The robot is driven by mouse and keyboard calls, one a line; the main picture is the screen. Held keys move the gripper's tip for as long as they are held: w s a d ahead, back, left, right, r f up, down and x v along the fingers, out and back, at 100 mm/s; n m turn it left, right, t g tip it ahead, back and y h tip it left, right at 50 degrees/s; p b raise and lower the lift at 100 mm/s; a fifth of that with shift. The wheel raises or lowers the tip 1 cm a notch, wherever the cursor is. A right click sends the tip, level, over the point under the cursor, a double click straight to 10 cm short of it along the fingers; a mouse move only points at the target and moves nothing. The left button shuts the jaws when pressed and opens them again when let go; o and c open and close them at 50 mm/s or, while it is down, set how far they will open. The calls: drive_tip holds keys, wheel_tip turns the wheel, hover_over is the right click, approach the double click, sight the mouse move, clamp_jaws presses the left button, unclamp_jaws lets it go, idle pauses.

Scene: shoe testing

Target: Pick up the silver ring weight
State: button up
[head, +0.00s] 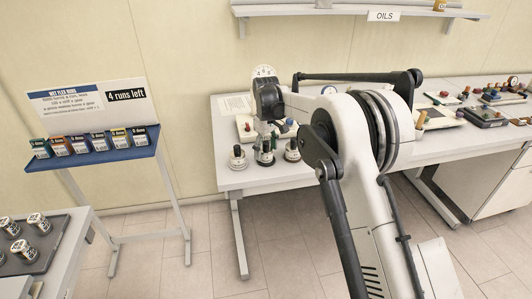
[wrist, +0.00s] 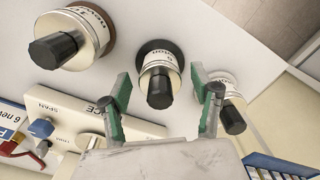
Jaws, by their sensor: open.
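Three silver cylindrical weights with black knobs stand on the white bench. In the wrist view, the right weight (wrist: 229,88) appears to have a pale silver-grey ring at its base. The middle weight (wrist: 156,68) has a dark ring, and the left weight (wrist: 82,31) has a brown ring. In the head view they are the left weight (head: 237,158), middle weight (head: 265,157) and right weight (head: 292,152). My gripper (wrist: 160,76) is open with green-padded fingers on either side of the middle weight. Its right finger lies between the middle and right weights, partly covering the right one.
A cream device with a blue knob (wrist: 41,128) lies at lower left in the wrist view. The bench edge and floor (wrist: 265,25) are beyond the right weight. A blue rack (head: 95,155) of small boxes stands left of the bench, across a floor gap.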

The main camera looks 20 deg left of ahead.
wheel_tip(320, 180, down, 2)
drive_tip(key=shift+f, duration=0.25)
drive_tip(key=shift+r, duration=0.1)
clamp_jaws()
